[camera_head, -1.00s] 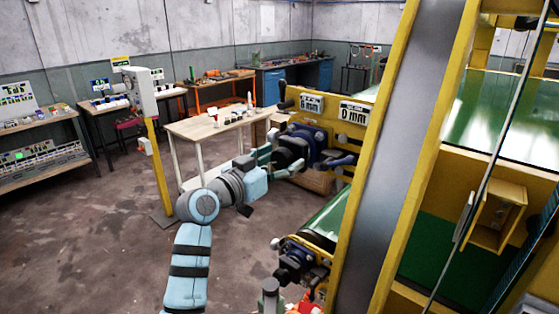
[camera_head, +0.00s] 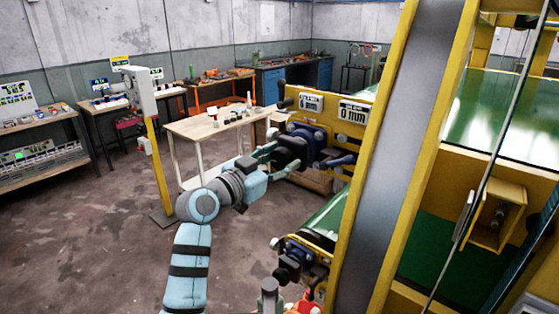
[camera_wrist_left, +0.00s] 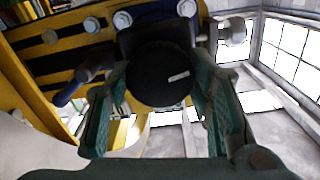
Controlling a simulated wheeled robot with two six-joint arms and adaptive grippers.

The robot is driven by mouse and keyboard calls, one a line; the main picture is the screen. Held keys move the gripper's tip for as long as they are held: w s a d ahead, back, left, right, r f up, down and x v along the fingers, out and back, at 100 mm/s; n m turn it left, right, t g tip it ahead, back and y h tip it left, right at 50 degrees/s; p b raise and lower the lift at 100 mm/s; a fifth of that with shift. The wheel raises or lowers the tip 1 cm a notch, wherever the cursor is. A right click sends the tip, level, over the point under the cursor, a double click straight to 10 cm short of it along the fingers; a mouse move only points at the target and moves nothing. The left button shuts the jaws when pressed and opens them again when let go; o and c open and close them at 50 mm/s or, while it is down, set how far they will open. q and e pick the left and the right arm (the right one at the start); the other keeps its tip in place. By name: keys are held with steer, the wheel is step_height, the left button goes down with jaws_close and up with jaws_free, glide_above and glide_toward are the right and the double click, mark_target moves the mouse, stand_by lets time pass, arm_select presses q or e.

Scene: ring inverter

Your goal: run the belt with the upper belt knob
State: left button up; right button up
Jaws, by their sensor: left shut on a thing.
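The upper belt knob (camera_head: 288,153) is a dark round knob on the side of the yellow machine, below two white mm readouts. In the left wrist view it is a black disc (camera_wrist_left: 160,75) with a small white mark, facing the camera. My left gripper (camera_head: 272,160) reaches it from the left. In the wrist view its two green fingers (camera_wrist_left: 160,108) lie on either side of the disc, and the gripper is shut on it. The far side of the knob is hidden. My right gripper is not in view.
A green belt (camera_head: 326,220) runs below the knob, with a lower dark mechanism (camera_head: 290,268) beneath. A tilted yellow-edged grey chute (camera_head: 385,170) stands to the right. An open yellow box (camera_head: 482,235) holds a small dark object. Floor is clear at left.

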arm_select(q)
steer(key=shift+m, duration=2.2)
steer(key=o, duration=1.2)
steer(key=shift+c, duration=0.2)
steer(key=shift+s, duration=0.1)
steer(key=v, duration=1.2)
